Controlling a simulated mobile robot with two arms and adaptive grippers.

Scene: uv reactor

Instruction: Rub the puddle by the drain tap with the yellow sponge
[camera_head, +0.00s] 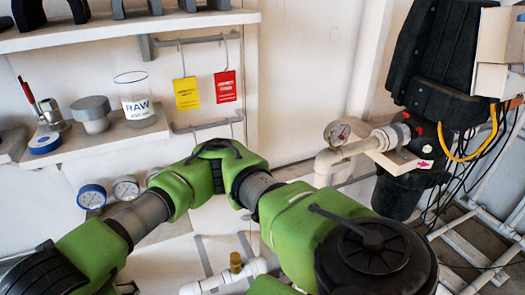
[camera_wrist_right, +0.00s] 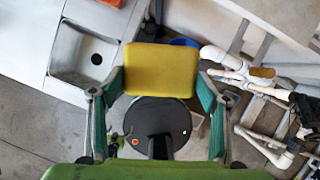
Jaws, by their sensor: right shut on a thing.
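The yellow sponge (camera_wrist_right: 161,71) is in the right wrist view, held between the two teal-padded fingers of my right gripper (camera_wrist_right: 160,82). The gripper is shut on its sides, and the sponge's broad face shows. A brass-coloured fitting (camera_wrist_right: 262,72), perhaps the drain tap, sits on white pipework to the right of the sponge in that view. It also appears low in the head view (camera_head: 235,262). I cannot make out a puddle in either view. The sponge is not visible in the head view, where green arm links cover the lower part. My left gripper is not in view.
A sink basin (camera_wrist_right: 85,55) with a drain hole is left of the sponge. A blue round thing (camera_wrist_right: 184,42) is partly hidden behind the sponge. White pipes (camera_wrist_right: 228,62) and a frame stand at right. Shelves, gauges (camera_head: 92,197) and a black filter housing (camera_head: 402,190) line the wall.

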